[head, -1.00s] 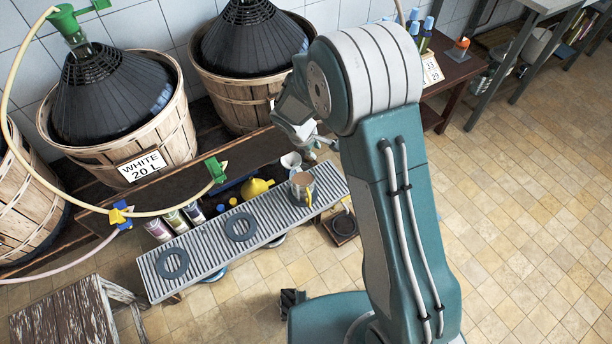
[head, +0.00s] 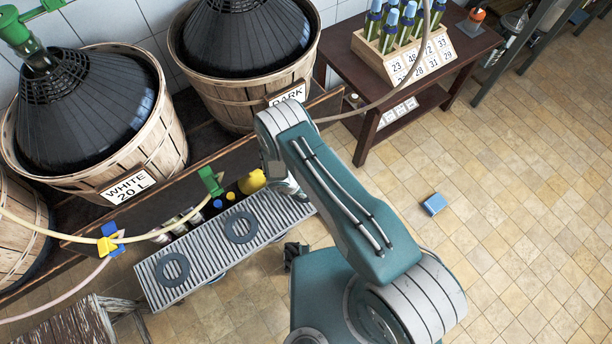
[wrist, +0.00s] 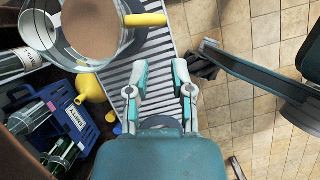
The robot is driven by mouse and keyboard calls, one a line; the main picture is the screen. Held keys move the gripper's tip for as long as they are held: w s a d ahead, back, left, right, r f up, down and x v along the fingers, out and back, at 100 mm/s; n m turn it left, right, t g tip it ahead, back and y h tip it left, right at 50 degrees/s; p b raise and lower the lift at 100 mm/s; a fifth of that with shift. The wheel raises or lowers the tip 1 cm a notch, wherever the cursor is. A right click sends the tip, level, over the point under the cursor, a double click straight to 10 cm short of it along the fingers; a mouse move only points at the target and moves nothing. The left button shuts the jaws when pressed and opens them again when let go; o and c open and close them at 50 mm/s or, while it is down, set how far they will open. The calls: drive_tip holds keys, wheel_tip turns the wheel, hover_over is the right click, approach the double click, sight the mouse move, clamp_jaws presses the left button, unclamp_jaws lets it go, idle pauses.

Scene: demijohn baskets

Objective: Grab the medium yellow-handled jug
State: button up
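The yellow-handled jug (wrist: 128,38) stands at the top left of the wrist view, on the slatted grey rack, with brown contents. Its yellow handle (wrist: 145,19) points right. My gripper (wrist: 160,65) is open and empty, its two fingers spread over the rack. The handle lies beyond the fingertips, more in line with the left finger, and I see no contact. A second pale jug (wrist: 38,32) is beside it on the left, partly out of frame. In the head view, my arm hides the gripper and most or all of the jug.
The rack (head: 205,257) carries two dark rings (head: 241,227). A yellow funnel (wrist: 92,86) and a blue bottle carrier (wrist: 84,132) lie left of the gripper. Large baskets (head: 150,150) stand behind. The tiled floor at right is mostly open.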

drive_tip(key=x, duration=1.1)
drive_tip(key=shift+d+f, duration=0.2)
drive_tip(key=shift+f, duration=0.15)
clamp_jaws()
drive_tip(key=shift+w+a, duration=0.1)
drive_tip(key=shift+w, duration=0.05)
